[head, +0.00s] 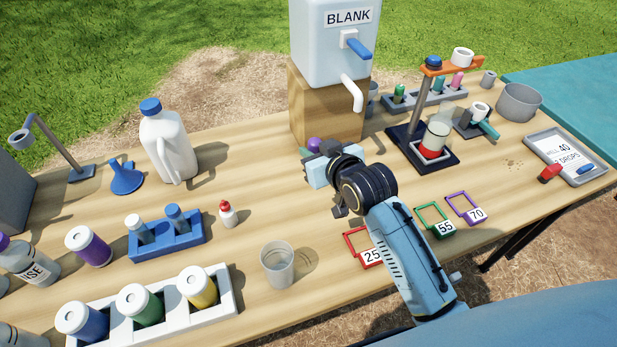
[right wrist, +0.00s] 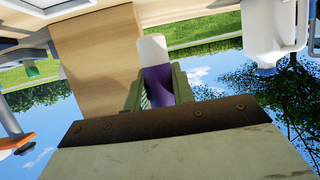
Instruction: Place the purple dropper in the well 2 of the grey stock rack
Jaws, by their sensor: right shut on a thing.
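The purple dropper shows as a small purple top (head: 314,144) just beyond my right gripper (head: 320,165) in the head view. In the right wrist view the dropper (right wrist: 158,85), purple with a white end, sits between the green finger pads of my right gripper (right wrist: 158,92), shut on it. Its lower part is hidden in the head view, and I cannot tell its height above the table. The grey stock rack (head: 424,102) stands at the back right, holding a green dropper (head: 399,93), a teal one (head: 438,84) and a pink one (head: 457,80). My left gripper is out of view.
The BLANK dispenser (head: 335,45) on its wooden block (head: 325,108) stands just behind my right gripper. A stand with an orange arm (head: 452,67) and a beaker (head: 437,135) stand in front of the rack. A clear cup (head: 278,265) is nearer. Open table lies left of the gripper.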

